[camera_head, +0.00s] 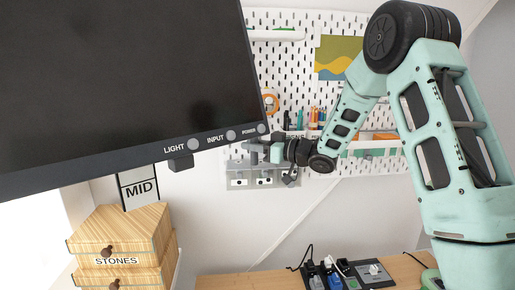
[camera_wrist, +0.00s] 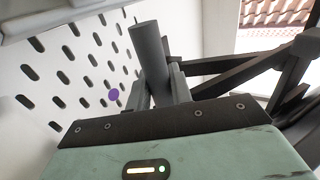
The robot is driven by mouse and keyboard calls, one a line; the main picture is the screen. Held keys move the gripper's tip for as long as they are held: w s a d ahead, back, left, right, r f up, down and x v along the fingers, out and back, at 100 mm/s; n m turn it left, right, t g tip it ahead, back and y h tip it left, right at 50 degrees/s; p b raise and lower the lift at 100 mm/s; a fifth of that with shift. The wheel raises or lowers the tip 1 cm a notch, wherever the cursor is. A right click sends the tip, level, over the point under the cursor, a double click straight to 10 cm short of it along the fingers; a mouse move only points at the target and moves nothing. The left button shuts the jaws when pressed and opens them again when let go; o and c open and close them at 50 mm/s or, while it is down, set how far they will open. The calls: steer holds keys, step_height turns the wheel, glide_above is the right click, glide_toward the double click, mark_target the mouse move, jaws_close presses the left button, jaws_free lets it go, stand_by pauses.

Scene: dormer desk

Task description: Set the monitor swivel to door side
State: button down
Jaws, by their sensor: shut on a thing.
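The monitor (camera_head: 120,85) fills the upper left of the head view, its dark screen tilted in the picture. Its lower bezel has buttons marked LIGHT, INPUT and POWER. A plate marked MID (camera_head: 140,190) shows below it. My gripper (camera_head: 262,151) is just below the monitor's lower right corner. In the wrist view my gripper (camera_wrist: 161,90) is shut on a grey round bar (camera_wrist: 148,45), which stands up between the fingers. Dark struts (camera_wrist: 245,75) run to the right of it. Whether the bar joins the monitor is hidden.
A white pegboard (camera_head: 300,75) with pens and shelves is on the wall behind my gripper. A wooden drawer box (camera_head: 120,235) labelled STONES stands at lower left. A power strip (camera_head: 345,274) with plugs lies on the wooden desk (camera_head: 245,282) below.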

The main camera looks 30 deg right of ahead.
steer(key=shift+w+d+r, duration=0.1)
steer(key=c, duration=1.6)
jaws_free()
steer(key=o, duration=0.3)
steer(key=shift+w, duration=0.15)
